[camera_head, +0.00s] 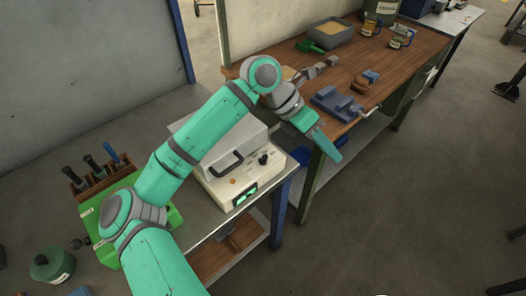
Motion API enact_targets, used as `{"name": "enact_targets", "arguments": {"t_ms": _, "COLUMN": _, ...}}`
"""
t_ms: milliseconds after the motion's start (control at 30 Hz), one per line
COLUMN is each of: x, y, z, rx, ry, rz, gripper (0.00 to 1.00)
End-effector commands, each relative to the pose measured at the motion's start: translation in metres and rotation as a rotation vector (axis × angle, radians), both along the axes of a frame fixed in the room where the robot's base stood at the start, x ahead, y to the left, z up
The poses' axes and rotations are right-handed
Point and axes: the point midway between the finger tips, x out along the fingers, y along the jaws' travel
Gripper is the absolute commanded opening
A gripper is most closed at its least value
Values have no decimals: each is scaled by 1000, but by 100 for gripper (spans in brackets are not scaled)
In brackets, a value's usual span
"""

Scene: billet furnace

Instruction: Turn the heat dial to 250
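The furnace (219,160) is a pale box with a dark front handle on a metal-topped table, partly hidden behind my arm. Its black heat dial (263,159) is on the sloped front panel, right of the handle. A lit green display (245,195) is below it; I cannot read its digits or the dial's setting. My gripper (327,149) hangs over the gap between the furnace table and the wooden bench, right of the dial and apart from it. I see it side-on and cannot make out its fingers' spacing. I see nothing held in it.
A small orange button (233,181) is left of the dial. The wooden bench (385,75) carries a blue vise (335,102), a grey bin (329,32) and mugs.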

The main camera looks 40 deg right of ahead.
Motion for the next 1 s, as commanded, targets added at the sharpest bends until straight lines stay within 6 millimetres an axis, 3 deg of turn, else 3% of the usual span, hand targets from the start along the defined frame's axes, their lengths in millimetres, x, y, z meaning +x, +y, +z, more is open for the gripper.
{"name": "enact_targets", "arguments": {"t_ms": 200, "x": 73, "y": 38, "z": -7, "rx": 248, "ry": -298, "rz": 38, "gripper": 27}}
{"name": "enact_targets", "arguments": {"t_ms": 433, "x": 131, "y": 76, "z": 7, "rx": 437, "ry": -503, "rz": 86, "gripper": 27}}
{"name": "enact_targets", "arguments": {"t_ms": 667, "x": 149, "y": 90, "z": 11, "rx": 499, "ry": -566, "rz": 104, "gripper": 27}}
{"name": "enact_targets", "arguments": {"t_ms": 1000, "x": 148, "y": 90, "z": -39, "rx": 499, "ry": -564, "rz": 103, "gripper": 27}}
